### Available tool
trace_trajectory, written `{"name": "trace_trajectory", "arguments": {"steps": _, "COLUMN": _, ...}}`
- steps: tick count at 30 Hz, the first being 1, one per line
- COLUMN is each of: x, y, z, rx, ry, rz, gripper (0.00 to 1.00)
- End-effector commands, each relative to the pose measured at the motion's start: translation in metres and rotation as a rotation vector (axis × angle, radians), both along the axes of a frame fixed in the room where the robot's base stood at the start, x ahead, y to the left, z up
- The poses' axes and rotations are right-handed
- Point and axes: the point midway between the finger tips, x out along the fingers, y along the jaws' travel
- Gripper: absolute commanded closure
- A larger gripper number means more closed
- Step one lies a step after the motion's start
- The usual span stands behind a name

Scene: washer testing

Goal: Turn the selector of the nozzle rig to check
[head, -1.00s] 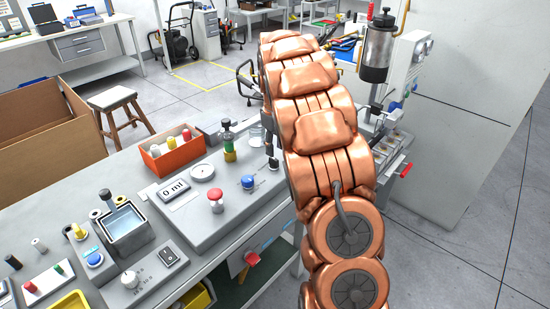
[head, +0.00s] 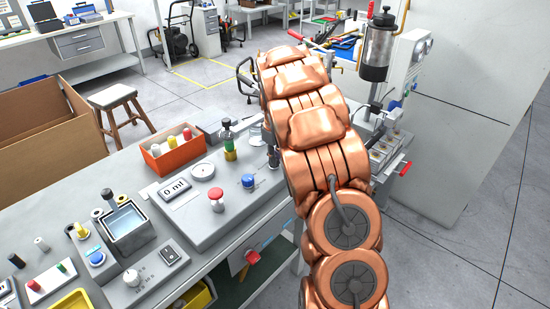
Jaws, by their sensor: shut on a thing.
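My copper-coloured arm reaches away over the bench, and its links cover my gripper. A small dark part shows at the left edge of the arm, but I cannot tell what it is. The bench unit with the "0 ml" display (head: 175,190) carries a red knob (head: 216,197), a blue knob (head: 249,181) and a round white dish. A green and yellow bottle (head: 229,145) stands behind them. A lower-left unit has a white dial with marks (head: 131,278). I cannot tell which unit is the nozzle rig; its selector may be hidden behind my arm.
An orange bin (head: 171,152) with several bottles stands at the bench's back edge. A water tank (head: 125,230) is at left. A tall dark canister (head: 378,48) and a red handle (head: 405,168) lie right of my arm. Open floor (head: 430,250) is at lower right.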

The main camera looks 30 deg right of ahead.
Motion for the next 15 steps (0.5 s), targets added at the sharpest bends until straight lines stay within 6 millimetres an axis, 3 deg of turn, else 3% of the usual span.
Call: {"name": "trace_trajectory", "arguments": {"steps": 15, "x": 0.0001, "y": 0.0005, "z": -0.0004, "rx": 0.000, "ry": -0.001, "rz": -0.031, "gripper": 1.00}}
